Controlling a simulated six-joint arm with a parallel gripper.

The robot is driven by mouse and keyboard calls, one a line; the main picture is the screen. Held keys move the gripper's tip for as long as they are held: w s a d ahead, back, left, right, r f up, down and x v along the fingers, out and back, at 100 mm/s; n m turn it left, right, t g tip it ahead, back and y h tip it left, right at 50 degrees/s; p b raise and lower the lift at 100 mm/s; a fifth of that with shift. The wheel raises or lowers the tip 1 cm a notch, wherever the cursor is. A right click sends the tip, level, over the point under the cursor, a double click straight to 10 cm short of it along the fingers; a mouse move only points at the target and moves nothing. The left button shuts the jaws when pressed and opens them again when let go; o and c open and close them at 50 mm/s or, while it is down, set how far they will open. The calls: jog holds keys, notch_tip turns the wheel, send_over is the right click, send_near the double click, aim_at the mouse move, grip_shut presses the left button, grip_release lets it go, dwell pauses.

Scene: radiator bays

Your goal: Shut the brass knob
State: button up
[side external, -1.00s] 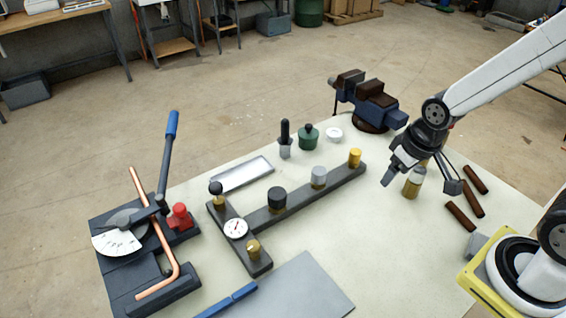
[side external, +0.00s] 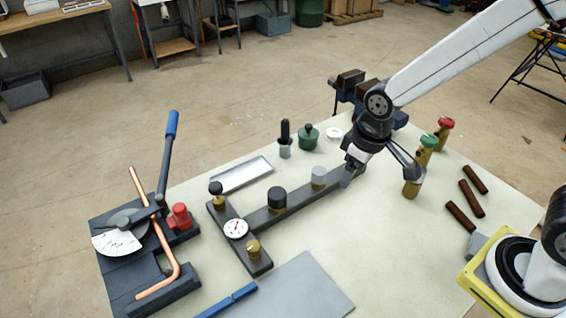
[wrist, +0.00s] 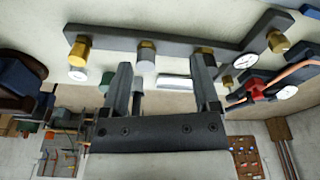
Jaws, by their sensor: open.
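A dark manifold bar (side external: 262,218) lies on the table, with a row of knobs and a white dial gauge (side external: 235,229). In the side view a brass knob (side external: 254,249) stands at its near end. A yellow-gold knob (wrist: 78,52) shows at the left end of the bar in the wrist view; in the side view my gripper hides it. My gripper (side external: 380,172) hangs over the far right end of the bar. In the wrist view my gripper (wrist: 163,65) is open and empty, its fingers pointing toward the bar, with the grey knob (wrist: 146,52) seen between them.
A black knob (side external: 277,197) and a black-topped brass fitting (side external: 217,194) stand on the bar. Brass cylinders (side external: 412,186) stand close to my gripper's right finger. A vise (side external: 350,90) is behind; brown bars (side external: 471,198) lie right. A pipe bender (side external: 145,250) stands left.

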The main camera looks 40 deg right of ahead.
jog(key=w+a+n, duration=0.3)
jog(key=a+n, duration=0.1)
jog(key=a, duration=0.6)
jog(key=n+g, duration=0.2)
jog(key=n, duration=0.2)
send_over(253, 246)
notch_tip(253, 246, down, 3)
jog(key=shift+r, duration=0.2)
jog(key=shift+f, duration=3.9)
grip_shut()
